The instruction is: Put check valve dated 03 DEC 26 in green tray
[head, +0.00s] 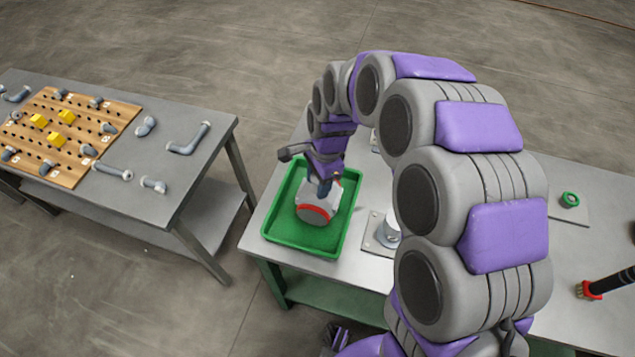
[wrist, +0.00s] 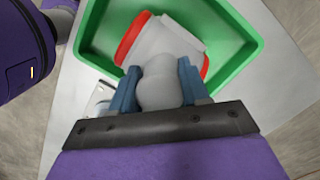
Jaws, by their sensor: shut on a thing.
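The green tray (head: 335,236) sits on the near end of the right-hand table. A grey check valve with red end bands (head: 318,207) is in my gripper (head: 325,186), inside the tray's outline. In the wrist view, the blue fingers of my gripper (wrist: 160,85) are shut on the valve's rounded grey neck, and the valve body (wrist: 165,45) lies over the green tray (wrist: 235,75). I cannot tell whether the valve touches the tray floor. No date is readable on the valve.
A metal fitting on a plate (head: 386,232) stands right of the tray. A green ring (head: 569,200) and a black-handled brush (head: 605,283) lie farther right. A separate table at left holds a wooden pegboard (head: 70,135), yellow blocks and grey pipe pieces.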

